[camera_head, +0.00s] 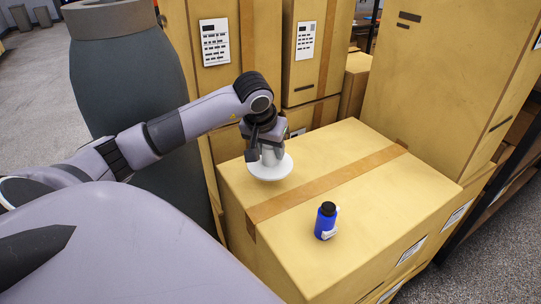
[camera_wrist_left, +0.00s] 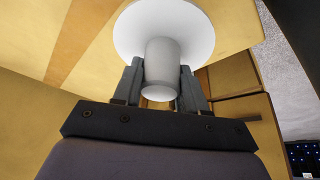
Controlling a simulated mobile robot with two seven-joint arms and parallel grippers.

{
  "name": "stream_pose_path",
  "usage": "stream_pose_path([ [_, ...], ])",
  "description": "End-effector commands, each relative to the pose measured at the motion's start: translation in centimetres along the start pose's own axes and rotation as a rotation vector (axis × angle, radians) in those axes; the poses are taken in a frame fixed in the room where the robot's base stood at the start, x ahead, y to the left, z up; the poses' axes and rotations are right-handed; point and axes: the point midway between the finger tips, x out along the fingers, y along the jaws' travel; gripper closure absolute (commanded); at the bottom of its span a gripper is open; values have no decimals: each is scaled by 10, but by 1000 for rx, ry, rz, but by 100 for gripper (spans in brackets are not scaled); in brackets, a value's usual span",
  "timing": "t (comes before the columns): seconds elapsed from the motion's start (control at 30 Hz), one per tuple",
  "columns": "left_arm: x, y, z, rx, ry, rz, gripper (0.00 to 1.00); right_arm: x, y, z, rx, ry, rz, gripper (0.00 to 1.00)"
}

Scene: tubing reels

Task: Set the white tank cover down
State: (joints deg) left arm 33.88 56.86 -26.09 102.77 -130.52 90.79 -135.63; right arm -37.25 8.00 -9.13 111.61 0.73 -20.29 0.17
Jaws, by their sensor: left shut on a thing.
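The white tank cover (camera_head: 272,170) is a round disc with a short cylindrical knob. My left gripper (camera_head: 266,150) is shut on the knob, with the disc below the fingers, over the back left part of a large cardboard box top. In the left wrist view the cover (camera_wrist_left: 196,32) shows beyond the fingers, with its knob between the two fingertips (camera_wrist_left: 162,80). I cannot tell whether the disc touches the box top or hangs just above it. My right gripper is not in view.
A blue bottle with a black cap (camera_head: 326,220) stands on the cardboard box (camera_head: 390,190), in front and to the right of the cover. Taller boxes (camera_head: 440,80) stand behind. A dark grey tank-like column (camera_head: 130,85) stands at left. The box top's right part is clear.

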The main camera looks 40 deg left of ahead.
Motion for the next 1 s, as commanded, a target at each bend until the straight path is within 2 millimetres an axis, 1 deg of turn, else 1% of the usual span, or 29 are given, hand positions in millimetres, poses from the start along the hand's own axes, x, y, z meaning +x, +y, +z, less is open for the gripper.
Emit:
stream_pose_path([
  [0.03, 8, 0, 3, -1, 1, 1, 89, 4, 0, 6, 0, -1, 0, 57],
  [0.27, 16, 0, 6, -1, 2, 0, 89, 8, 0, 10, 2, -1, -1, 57],
  [0.5, 46, 0, 19, 0, 1, 1, 89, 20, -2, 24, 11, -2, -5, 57],
  [0.57, 51, 0, 21, 0, 0, 1, 89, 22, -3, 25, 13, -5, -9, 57],
  [0.73, 51, -1, 20, 0, 2, 0, 89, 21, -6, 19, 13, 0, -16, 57],
  [0.93, 53, -1, 21, 0, 2, -1, 89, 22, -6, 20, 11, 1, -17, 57],
  [0.97, 52, -1, 21, 0, 1, 0, 52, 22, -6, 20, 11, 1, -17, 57],
  [1.0, 52, -1, 21, 0, 1, 0, 39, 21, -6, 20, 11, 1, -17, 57],
])
